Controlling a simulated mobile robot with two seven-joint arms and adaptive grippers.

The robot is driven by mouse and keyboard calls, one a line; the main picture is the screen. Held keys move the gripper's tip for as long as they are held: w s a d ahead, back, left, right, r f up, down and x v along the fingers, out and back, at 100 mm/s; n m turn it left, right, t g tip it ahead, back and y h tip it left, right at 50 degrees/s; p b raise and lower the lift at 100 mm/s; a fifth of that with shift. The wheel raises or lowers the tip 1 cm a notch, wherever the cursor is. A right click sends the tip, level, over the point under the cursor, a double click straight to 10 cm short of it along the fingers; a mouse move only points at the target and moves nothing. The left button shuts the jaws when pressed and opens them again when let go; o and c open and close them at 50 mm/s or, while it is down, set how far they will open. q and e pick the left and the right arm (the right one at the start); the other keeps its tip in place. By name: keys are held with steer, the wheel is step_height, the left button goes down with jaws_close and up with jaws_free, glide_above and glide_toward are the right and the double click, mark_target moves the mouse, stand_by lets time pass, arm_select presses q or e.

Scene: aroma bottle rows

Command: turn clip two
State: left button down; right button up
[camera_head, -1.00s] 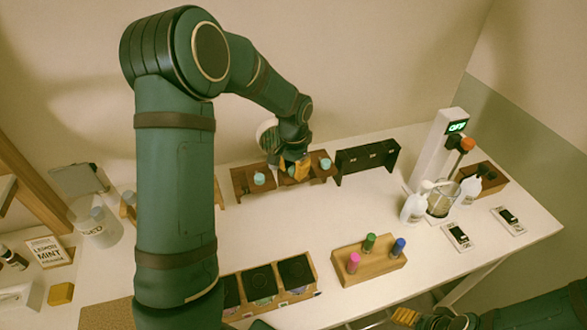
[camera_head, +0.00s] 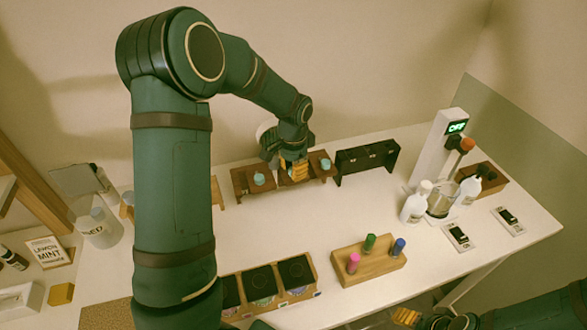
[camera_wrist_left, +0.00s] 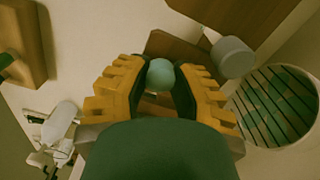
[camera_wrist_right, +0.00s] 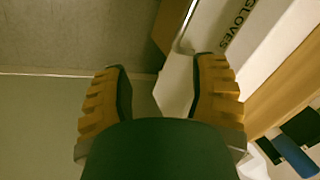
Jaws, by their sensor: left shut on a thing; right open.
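A brown wooden rack (camera_head: 243,186) stands at the back of the table, with a pale teal knob (camera_head: 259,179) at its left and another (camera_head: 325,164) at its right. My left gripper (camera_head: 294,172) points down at the rack's middle, between these two. In the left wrist view it is shut on a round pale teal knob (camera_wrist_left: 160,74), one finger on each side. The gripper hides this middle knob in the head view, and I cannot read any clip's number. My right gripper (camera_head: 404,317) is open and empty, low at the front; it also shows in the right wrist view (camera_wrist_right: 160,90).
A dark rack (camera_head: 367,161) stands just right of the brown one. A wooden block with pink, green and blue pegs (camera_head: 367,262) and a box of dark compartments (camera_head: 262,281) are in front. White bottles (camera_head: 416,207) stand at the right. The table's middle is clear.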

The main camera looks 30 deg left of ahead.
arm_select(q)
steer(key=c, duration=0.7)
jaws_free()
steer(key=shift+c, duration=0.2)
steer(key=shift+r, duration=0.1)
step_height(320, 180, up, 12)
steer(key=shift+s+f, duration=0.1)
steer(key=shift+f, duration=0.1)
